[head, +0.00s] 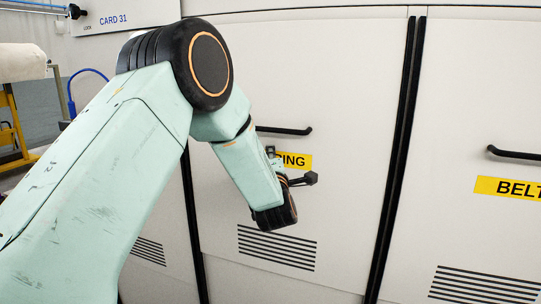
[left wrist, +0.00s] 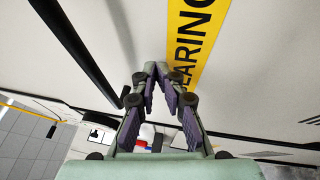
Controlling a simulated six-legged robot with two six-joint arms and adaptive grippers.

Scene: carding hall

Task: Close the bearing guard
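The bearing guard (head: 345,75) is the pale middle panel in the head view, with a black bar handle (head: 290,130), a yellow label ending in "ING" (head: 297,160) and a slotted vent. A dark double seam runs down its right edge; I cannot tell how far it stands open. My left gripper (head: 306,179) is in front of the panel near the label, small and partly hidden by my wrist. In the left wrist view, the gripper (left wrist: 155,68) has its fingertips together, nothing between them, pointing at the pale surface beside the yellow label (left wrist: 194,42). My right gripper is out of view.
A similar panel with a "BELT" label (head: 508,189) and black handle (head: 514,153) stands to the right. A "CARD 31" sign (head: 113,20) is at the upper left. A yellow frame (head: 14,125) with a pale roll (head: 22,62) stands at the far left.

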